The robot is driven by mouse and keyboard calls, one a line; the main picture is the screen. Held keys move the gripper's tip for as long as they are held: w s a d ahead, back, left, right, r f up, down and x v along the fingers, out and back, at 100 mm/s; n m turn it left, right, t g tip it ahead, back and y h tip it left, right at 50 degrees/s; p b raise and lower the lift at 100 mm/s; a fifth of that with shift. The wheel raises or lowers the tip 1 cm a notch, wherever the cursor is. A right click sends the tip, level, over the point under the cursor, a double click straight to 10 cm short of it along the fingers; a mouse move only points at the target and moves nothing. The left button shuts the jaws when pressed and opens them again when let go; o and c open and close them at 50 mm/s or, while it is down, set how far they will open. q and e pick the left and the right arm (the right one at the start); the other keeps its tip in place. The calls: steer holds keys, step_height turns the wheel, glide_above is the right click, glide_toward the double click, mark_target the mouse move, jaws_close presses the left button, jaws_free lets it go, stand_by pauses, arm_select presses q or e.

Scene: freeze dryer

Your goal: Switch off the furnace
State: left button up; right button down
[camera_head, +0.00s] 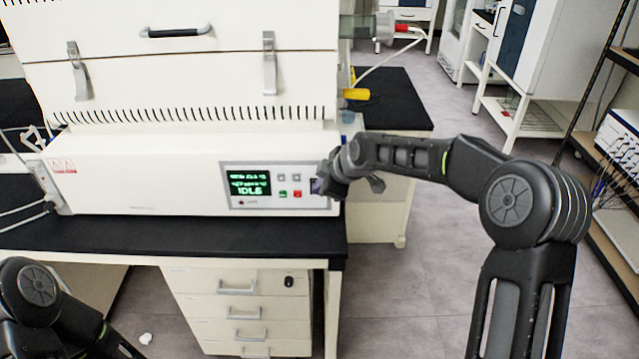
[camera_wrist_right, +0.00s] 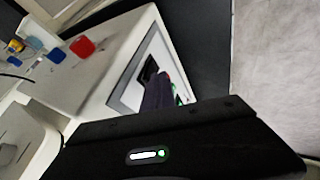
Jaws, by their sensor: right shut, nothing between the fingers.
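The white furnace (camera_head: 190,175) stands on a black-topped bench. Its front control panel (camera_head: 235,197) is at the right end, with a lit display (camera_head: 250,184) that reads IDLE in green. A green button (camera_head: 282,194) and a red button (camera_head: 298,194) sit right of the display. My right gripper (camera_head: 324,186) is shut and empty at the panel's right edge, and hides that part. I cannot tell whether it touches. In the right wrist view, the fingers (camera_wrist_right: 160,92) are in front of the panel (camera_wrist_right: 135,82). My left gripper is out of view.
The furnace's upper housing (camera_head: 180,80) has a black handle (camera_head: 175,31) and two latches. The bench top (camera_head: 150,232) in front is clear. Drawers (camera_head: 240,308) are below. A shelf rack (camera_head: 600,190) stands at the right, with open floor between.

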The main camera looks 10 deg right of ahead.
steer(key=shift+w+d+r+b, duration=0.1)
steer(key=shift+w+r+b, duration=0.1)
steer(key=shift+w+b, duration=0.15)
stand_by(0.3)
steer(key=shift+r, duration=0.1)
steer(key=shift+r+p, duration=0.3)
steer(key=shift+r, duration=0.5)
steer(key=shift+f, duration=0.2)
